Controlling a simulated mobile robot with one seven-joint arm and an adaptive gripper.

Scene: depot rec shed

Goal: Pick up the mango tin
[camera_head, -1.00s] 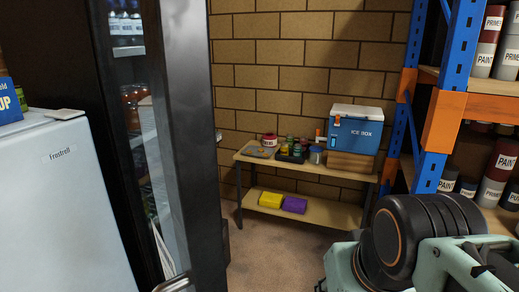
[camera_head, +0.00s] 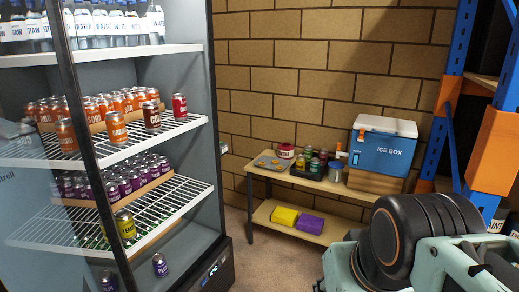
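No tin has a label I can read as mango. Orange tins (camera_head: 115,127) crowd the upper wire shelf of the drinks fridge (camera_head: 190,62), with a dark cola tin (camera_head: 151,115) and a red tin (camera_head: 180,106) in front. Purple tins (camera_head: 122,184) fill the shelf below, with a yellow tin (camera_head: 125,224) at its front left. A dark purple tin (camera_head: 160,265) stands at the bottom. Small tins and jars (camera_head: 314,161) stand in a dark tray on the low bench. My arm shows at the lower right, but my gripper's fingertips are out of view.
The fridge's glass door (camera_head: 95,170) stands open on the left, its frame crossing part of the shelves. A wooden bench (camera_head: 335,186) bears a blue ice box (camera_head: 382,147). Yellow (camera_head: 284,216) and purple (camera_head: 310,224) blocks lie below. A blue-orange rack (camera_head: 497,150) stands right.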

